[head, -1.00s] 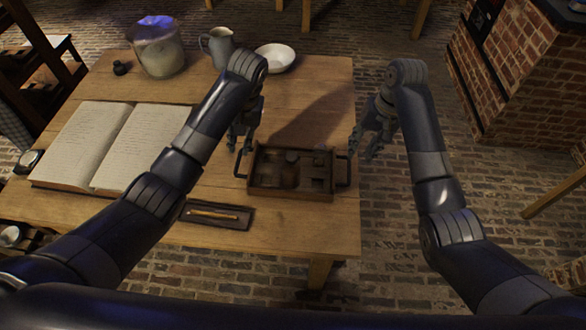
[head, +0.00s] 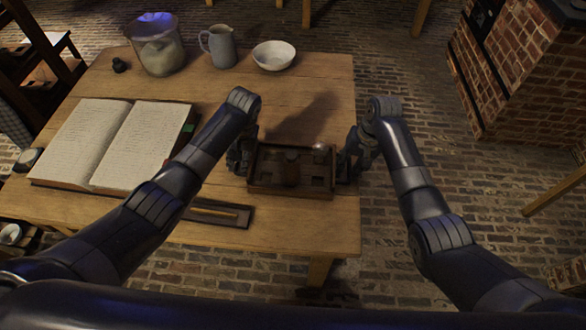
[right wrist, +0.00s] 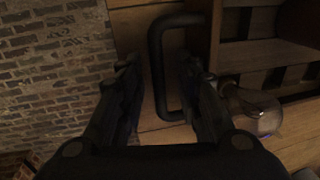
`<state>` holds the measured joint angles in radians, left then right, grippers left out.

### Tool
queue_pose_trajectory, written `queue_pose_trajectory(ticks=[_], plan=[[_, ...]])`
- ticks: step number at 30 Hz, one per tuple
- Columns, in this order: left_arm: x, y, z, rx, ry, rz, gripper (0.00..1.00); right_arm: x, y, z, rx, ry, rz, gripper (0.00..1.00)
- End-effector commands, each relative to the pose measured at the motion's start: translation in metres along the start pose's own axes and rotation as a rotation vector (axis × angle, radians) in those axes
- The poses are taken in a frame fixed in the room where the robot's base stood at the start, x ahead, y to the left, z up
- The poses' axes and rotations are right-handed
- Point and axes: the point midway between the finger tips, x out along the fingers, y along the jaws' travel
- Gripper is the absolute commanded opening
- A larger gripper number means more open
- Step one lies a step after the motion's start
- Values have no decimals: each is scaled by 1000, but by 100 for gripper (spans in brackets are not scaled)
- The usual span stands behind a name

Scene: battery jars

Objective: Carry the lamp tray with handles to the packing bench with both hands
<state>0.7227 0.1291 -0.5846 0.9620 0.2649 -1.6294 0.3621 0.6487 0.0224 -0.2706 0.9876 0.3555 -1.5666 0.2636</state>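The lamp tray (head: 290,193) is a dark wooden tray with compartments, lying on the wooden table near its right edge. A dark handle (right wrist: 156,75) shows on its side in the right wrist view. My right gripper (head: 350,170) is at the tray's right end. In the right wrist view its fingers (right wrist: 160,68) stand open on both sides of the handle bar, with gaps. A clear glass bulb (right wrist: 252,112) is by the tray's compartments. My left gripper (head: 241,162) is at the tray's left end and hides the left handle. Its finger opening cannot be made out.
An open book (head: 110,145) lies at the left of the table (head: 300,225). A glass jar (head: 157,50), a jug (head: 221,48) and a white bowl (head: 273,56) stand at the back. Brick floor lies right of the table.

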Motion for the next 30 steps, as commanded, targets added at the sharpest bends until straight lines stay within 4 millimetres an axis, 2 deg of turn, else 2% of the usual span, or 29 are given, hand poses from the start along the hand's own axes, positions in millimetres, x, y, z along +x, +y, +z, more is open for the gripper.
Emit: queue_pose_trajectory(ticks=[6, 9, 10, 11, 23, 30], plan=[[0, 0, 0, 0, 0, 0, 18, 0, 0, 0, 0, 0, 0, 32], [0, 0, 0, 0, 0, 0, 0, 0, 0, 0, 0, 0, 0, 9], [0, 0, 0, 0, 0, 0, 0, 0, 0, 0, 0, 0, 0, 2], [0, 0, 0, 0, 0, 0, 0, 0, 0, 0, 0, 0, 0, 0], [-2, 0, -1, 0, 2, 1, 0, -2, -1, -1, 0, 2, -1, 0], [-10, -2, -1, 0, 2, 1, 0, -10, -2, -1, 0, 2, -1, 0]])
